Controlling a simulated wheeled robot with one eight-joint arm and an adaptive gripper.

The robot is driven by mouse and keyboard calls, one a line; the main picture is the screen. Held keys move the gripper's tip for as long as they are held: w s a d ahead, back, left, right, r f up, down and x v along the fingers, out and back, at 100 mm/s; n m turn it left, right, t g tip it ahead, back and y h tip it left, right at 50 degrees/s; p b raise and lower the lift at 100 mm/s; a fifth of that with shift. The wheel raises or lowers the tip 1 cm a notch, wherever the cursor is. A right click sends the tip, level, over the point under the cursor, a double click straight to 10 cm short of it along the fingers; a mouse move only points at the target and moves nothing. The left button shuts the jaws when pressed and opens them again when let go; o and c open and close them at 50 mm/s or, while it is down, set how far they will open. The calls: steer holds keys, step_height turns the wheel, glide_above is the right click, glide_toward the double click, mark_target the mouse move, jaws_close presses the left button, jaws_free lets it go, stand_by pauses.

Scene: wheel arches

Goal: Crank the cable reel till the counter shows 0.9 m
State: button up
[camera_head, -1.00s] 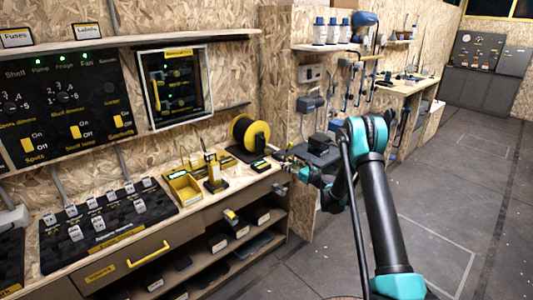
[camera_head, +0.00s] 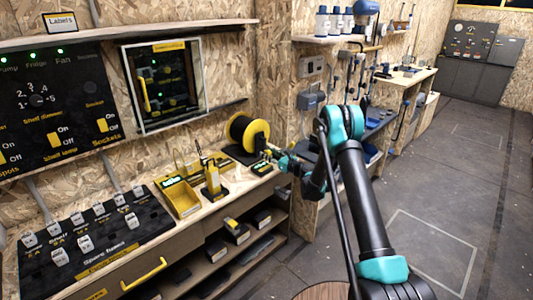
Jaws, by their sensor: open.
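The cable reel (camera_head: 241,133) is a black drum with a yellow flange, standing on the wooden counter near its right end. A small dark box with a light face (camera_head: 261,167) sits in front of the reel; it may be the counter, but no figure is readable. My gripper (camera_head: 271,157) is at the end of my black and teal arm, just right of the reel and close to it. It is open, and the view is too small to tell whether it touches the reel. The crank handle cannot be made out.
A yellow tray (camera_head: 180,197) and a yellow-and-black tool on a stand (camera_head: 213,182) stand left of the reel. A wall cabinet (camera_head: 166,85) and shelf are above. A brown round top (camera_head: 322,291) shows at the bottom edge. The floor at right is clear.

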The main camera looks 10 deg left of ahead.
jaws_close()
